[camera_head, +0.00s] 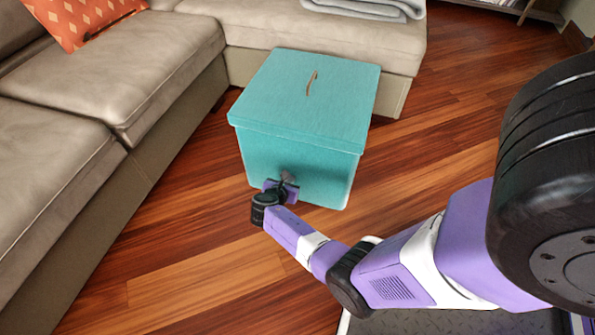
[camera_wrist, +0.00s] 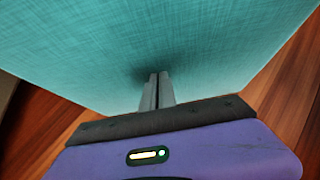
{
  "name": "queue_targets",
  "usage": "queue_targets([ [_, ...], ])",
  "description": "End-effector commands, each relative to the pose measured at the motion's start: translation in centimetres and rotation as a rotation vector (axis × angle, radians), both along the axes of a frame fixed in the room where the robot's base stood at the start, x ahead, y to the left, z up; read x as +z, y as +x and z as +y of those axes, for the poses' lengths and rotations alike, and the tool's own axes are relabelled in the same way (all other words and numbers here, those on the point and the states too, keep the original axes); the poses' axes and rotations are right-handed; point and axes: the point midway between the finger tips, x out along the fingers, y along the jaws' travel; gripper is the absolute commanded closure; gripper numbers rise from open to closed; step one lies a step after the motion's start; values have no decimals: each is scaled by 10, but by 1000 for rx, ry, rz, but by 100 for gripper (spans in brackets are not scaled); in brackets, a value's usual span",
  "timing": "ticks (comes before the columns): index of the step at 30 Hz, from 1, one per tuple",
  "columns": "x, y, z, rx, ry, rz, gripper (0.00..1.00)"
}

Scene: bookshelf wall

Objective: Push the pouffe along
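The pouffe (camera_head: 305,100) is a teal fabric cube with a lid and a small tan strap on top. It stands upright on the wooden floor in the middle of the head view, by the sofa's inner corner. My gripper (camera_head: 287,178) is at the lower part of its near side. In the wrist view the teal side of the pouffe (camera_wrist: 150,45) fills most of the picture. There the fingers of my gripper (camera_wrist: 154,76) are together, with nothing between them, and their tips are at the fabric or very close to it; I cannot tell if they press on it.
A beige L-shaped sofa (camera_head: 130,75) runs along the left and behind the pouffe. An orange cushion (camera_head: 75,18) and a folded grey blanket (camera_head: 365,8) lie on it. Wooden floor (camera_head: 450,110) is clear to the right. A shelf (camera_head: 520,8) stands at the back right.

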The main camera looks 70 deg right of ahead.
Motion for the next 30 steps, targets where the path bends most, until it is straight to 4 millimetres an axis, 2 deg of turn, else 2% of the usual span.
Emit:
queue_targets([
  [1,2,0,-7,-7,-6,-4,100],
  [30,3,1,-59,-8,-6,-5,100],
])
